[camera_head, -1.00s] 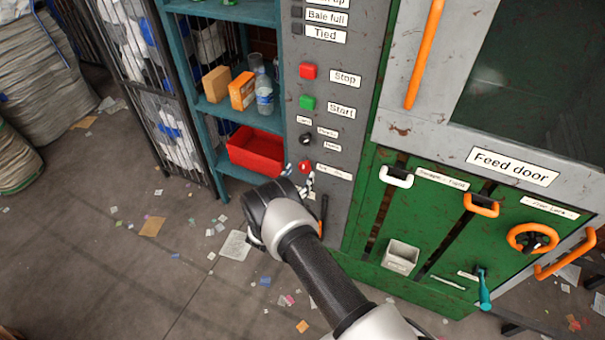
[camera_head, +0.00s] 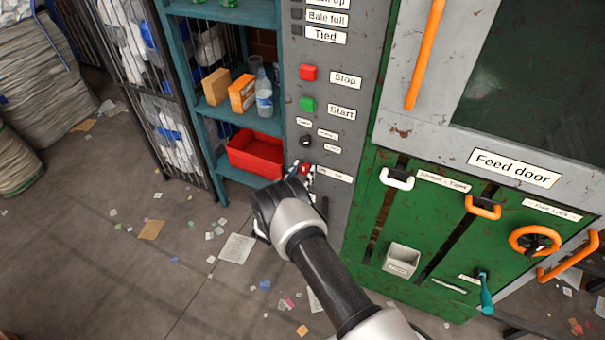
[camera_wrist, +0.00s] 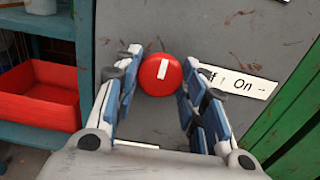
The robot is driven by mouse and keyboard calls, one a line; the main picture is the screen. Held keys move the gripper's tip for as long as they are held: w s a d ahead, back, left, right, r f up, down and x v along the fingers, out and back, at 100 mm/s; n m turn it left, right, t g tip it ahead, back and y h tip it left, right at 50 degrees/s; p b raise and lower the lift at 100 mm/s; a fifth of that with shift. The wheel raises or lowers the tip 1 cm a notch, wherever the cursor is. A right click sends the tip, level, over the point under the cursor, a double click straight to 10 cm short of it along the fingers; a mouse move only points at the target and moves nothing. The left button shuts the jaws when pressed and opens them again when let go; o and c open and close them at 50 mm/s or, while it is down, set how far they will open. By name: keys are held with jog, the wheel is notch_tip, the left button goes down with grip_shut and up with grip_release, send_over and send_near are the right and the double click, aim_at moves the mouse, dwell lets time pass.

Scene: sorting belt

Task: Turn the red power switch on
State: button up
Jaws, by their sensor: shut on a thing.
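The red power switch (camera_head: 304,168) is a round knob low on the grey control panel (camera_head: 338,212). In the wrist view the red power switch (camera_wrist: 154,82) faces me, its white mark nearly upright and tilted slightly right. A white label (camera_wrist: 243,84) to its right reads "On"; my right finger hides part of the lettering before it. My gripper (camera_wrist: 161,62) has one finger on each side of the knob and is shut on it. In the head view my gripper (camera_head: 303,175) is at the panel, and my wrist hides part of the area below.
A red bin (camera_head: 256,152) sits on the teal shelf (camera_head: 236,174) left of the panel. Red Stop (camera_head: 308,72) and green Start (camera_head: 307,104) buttons and a black knob (camera_head: 305,141) are above the switch. The green machine front (camera_head: 425,225) is to the right.

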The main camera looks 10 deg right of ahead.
jog(key=c, duration=0.4)
jog(key=m+b, duration=0.2)
jog(key=m, duration=0.2)
jog(key=shift+f, duration=0.1)
jog(key=m+b, duration=0.2)
jog(key=m, duration=0.7)
jog(key=shift+b, duration=0.4)
jog(key=m, duration=0.4)
jog(key=shift+m, duration=0.4)
